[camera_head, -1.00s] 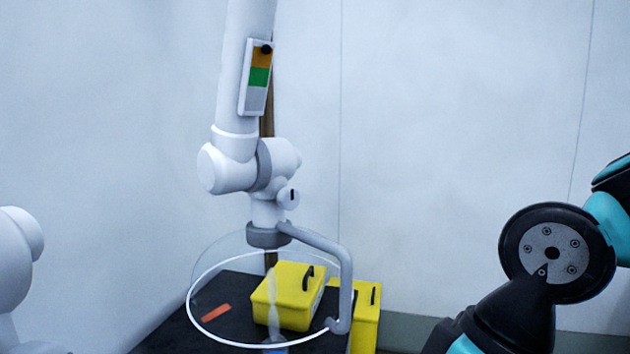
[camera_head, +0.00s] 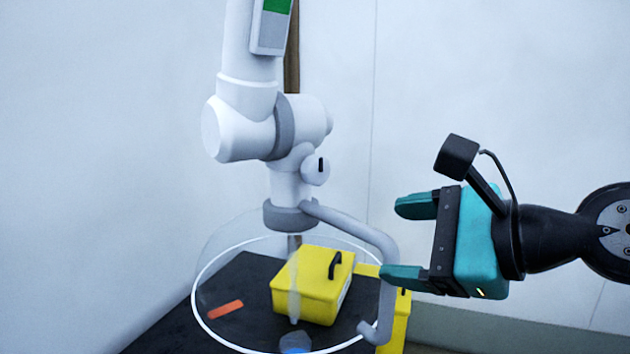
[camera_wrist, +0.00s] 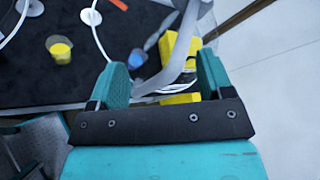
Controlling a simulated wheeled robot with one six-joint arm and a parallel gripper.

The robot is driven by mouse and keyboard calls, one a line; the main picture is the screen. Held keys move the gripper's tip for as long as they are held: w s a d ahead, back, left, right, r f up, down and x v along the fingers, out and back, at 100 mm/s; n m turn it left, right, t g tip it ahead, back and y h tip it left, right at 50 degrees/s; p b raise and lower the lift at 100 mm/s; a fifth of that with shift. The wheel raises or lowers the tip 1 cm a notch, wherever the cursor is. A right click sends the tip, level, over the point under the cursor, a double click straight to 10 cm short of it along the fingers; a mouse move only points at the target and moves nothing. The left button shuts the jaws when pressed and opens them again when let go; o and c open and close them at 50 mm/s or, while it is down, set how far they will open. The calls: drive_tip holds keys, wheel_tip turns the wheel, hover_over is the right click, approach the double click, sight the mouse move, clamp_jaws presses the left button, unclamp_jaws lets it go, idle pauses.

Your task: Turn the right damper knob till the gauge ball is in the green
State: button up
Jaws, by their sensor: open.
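The damper knob (camera_head: 316,168), a small white disc with a black bar standing about upright, sits on the right side of the white extraction arm (camera_head: 240,130), below its grey-banded joint. The gauge (camera_head: 271,25) higher on that arm is cut off by the top edge; only green and grey bands show, and its ball is not in view. My gripper (camera_head: 395,242) is open and empty, pointing left, lower right of the knob and apart from it. In the wrist view my open gripper (camera_wrist: 162,68) shows both fingers; I cannot make out the knob there.
A clear hood with a white rim (camera_head: 196,290) and a grey curved handle (camera_head: 375,240) hang below the knob; the handle is close to my lower finger. Yellow boxes (camera_head: 310,285) and an orange strip (camera_head: 226,309) are on or by the black bench (camera_head: 180,335).

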sight(321, 169)
drive_tip(key=w+r+m+t+p, duration=0.1)
drive_tip(key=m, duration=0.2)
drive_tip(key=w+r+m+t+p, duration=0.1)
drive_tip(key=w+r+m, duration=0.1)
drive_tip(key=m, duration=0.1)
drive_tip(key=w+a+r+m+t+y+p, duration=0.1)
drive_tip(key=w+r+m+t, duration=0.1)
drive_tip(key=m, duration=0.2)
drive_tip(key=shift+w, duration=0.2)
drive_tip(key=p+x, duration=0.4)
drive_tip(key=p, duration=0.3)
drive_tip(key=shift+f, duration=0.15)
drive_tip(key=shift+w+a+p, duration=0.25)
drive_tip(key=shift+w+p, duration=0.15)
drive_tip(key=shift+p, duration=0.75)
drive_tip(key=p+x, duration=0.6)
drive_tip(key=x, duration=0.1)
drive_tip(key=shift+p+x, duration=0.75)
drive_tip(key=shift+x, duration=0.15)
drive_tip(key=shift+f, duration=0.25)
drive_tip(key=shift+c, duration=0.2)
